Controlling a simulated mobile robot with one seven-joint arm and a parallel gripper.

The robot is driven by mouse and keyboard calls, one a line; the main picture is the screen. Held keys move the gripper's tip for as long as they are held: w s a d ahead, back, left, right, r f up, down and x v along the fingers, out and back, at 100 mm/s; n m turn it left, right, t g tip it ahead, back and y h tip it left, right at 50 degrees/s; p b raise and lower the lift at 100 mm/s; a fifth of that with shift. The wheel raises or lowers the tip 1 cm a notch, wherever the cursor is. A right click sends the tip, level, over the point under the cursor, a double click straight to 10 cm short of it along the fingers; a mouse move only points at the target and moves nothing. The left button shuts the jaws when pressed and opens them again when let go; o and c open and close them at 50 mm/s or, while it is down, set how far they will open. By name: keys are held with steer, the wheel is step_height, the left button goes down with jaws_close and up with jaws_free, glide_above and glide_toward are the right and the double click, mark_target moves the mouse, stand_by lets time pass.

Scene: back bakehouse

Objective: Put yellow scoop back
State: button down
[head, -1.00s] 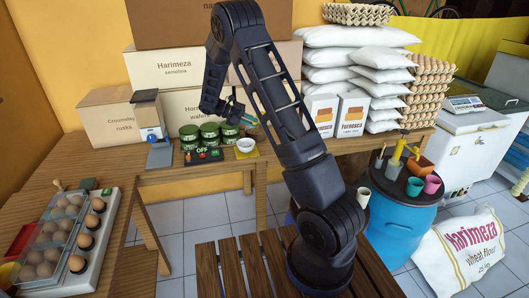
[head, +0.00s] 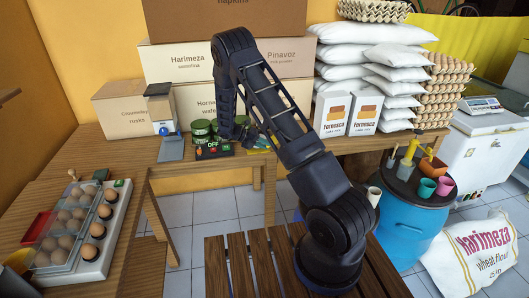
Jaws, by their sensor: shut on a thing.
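My gripper (head: 250,137) is low over the back table, just right of the green tins (head: 201,131). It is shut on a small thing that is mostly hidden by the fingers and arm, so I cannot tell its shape. A small yellow and blue-green patch (head: 262,145) shows beside the fingers; I cannot tell whether it is the yellow scoop. I cannot make out the scoop clearly anywhere else.
A dark panel marked OFF (head: 214,149) lies in front of the tins, with a dispenser (head: 163,117) to its left. Cartons (head: 188,59) stand behind. White packs (head: 331,114) and flour bags are at right. A blue barrel (head: 405,225) holds cups. An egg tray (head: 93,250) is front left.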

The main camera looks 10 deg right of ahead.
mark_target(264, 151)
steer(key=shift+f, duration=1.95)
steer(key=shift+f, duration=0.1)
steer(key=c, duration=1.3)
jaws_free()
